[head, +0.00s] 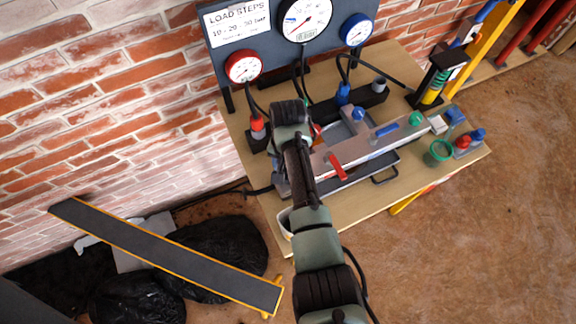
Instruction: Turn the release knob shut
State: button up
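A grey hand-pump unit (365,143) lies along the wooden bench (470,160). A red lever-like part (338,166) is on its near side, a blue knob (358,114) on its top and a green knob (416,118) toward its right end. I cannot tell which of these is the release knob, or whether it is open or shut. My arm reaches up from the bottom over the left part of the bench and covers the unit's left end. My gripper's fingers do not show; they are hidden behind the arm or out of sight.
A dark panel with a red gauge (244,67), a black gauge (305,18) and a blue gauge (357,30) stands behind the bench, with hoses below. A green cup (438,153) is near the right edge. A dark plank (165,255) and black bags (215,250) lie left.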

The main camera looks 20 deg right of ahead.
jog(key=shift+w, duration=0.1)
dwell(0.4)
jog(key=o, duration=1.4)
jog(key=shift+c, duration=0.2)
jog(key=shift+r, duration=0.1)
notch_tip(320, 180, up, 13)
jog(key=shift+b, duration=0.35)
